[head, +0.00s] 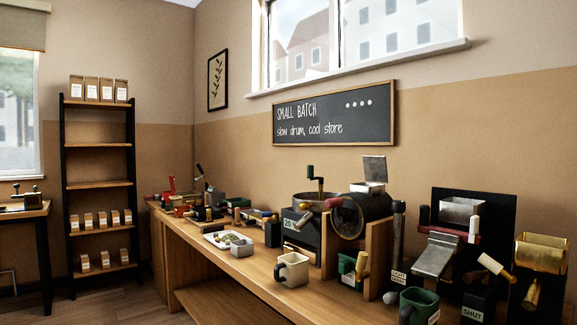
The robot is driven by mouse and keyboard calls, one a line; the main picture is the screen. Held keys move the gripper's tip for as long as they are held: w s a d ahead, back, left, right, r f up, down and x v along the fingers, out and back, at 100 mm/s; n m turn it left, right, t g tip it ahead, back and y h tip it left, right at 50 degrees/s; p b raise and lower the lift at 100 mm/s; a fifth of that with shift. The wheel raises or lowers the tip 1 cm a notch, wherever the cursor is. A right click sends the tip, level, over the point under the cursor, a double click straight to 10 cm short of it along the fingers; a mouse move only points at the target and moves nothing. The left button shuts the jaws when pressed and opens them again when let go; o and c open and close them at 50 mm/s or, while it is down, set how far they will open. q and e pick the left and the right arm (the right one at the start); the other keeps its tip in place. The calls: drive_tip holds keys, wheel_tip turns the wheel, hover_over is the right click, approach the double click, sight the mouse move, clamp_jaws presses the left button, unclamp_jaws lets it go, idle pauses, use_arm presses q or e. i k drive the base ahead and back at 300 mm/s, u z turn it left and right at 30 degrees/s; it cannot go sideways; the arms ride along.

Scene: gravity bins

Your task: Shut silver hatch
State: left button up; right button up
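At the right end of the bench, a silver bin (461,212) stands open-topped against a black backing panel (503,215). A silver sloping chute (436,257) lies below it, with a dark red bar with white ends (449,233) across its top. A cream-handled lever (495,268) sticks out beside the chute, above a black block labelled SHUT (479,300). I cannot tell which silver part is the hatch, or whether it is open. Neither of my grippers is in view.
A dark drum (361,214) in a wooden frame has a raised metal flap (375,169) above it. The bench's front edge is clear left of the white mug.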

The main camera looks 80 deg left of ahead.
sight(376, 171)
drive_tip(key=u, duration=2.45)
